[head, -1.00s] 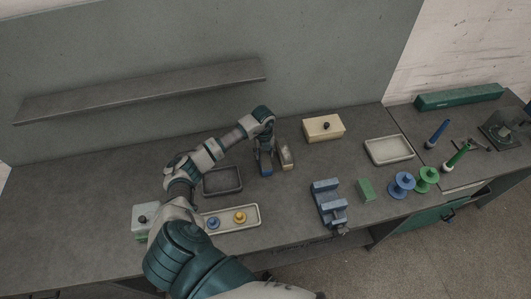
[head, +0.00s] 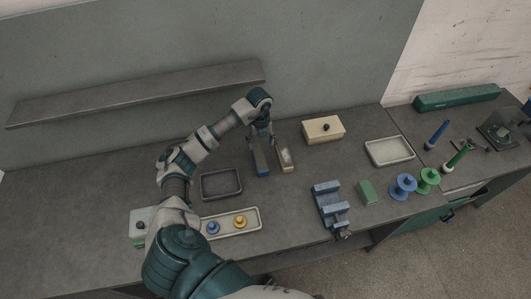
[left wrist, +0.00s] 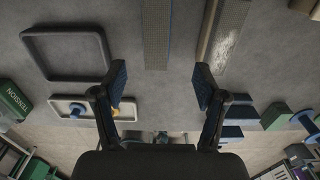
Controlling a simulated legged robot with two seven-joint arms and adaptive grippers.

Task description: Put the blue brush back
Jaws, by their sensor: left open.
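The blue brush (head: 261,164) lies on the grey bench, its long body just below my left gripper (head: 262,132) in the head view. In the left wrist view, a long greyish strip with a blue edge (left wrist: 157,35), which looks like this brush, lies ahead between the fingertips and apart from them. My left gripper (left wrist: 160,78) is open and empty, above the bench. A second, tan brush (head: 285,158) lies just right of the blue one; it also shows in the left wrist view (left wrist: 222,35). My right gripper is not in view.
A dark tray (head: 221,196) is left of the brushes, and a light tray (head: 207,236) with blue and yellow pieces is nearer. A cream box (head: 323,141), blue vise-like block (head: 327,187) and empty pale tray (head: 368,153) stand right. A shelf (head: 140,97) runs along the back wall.

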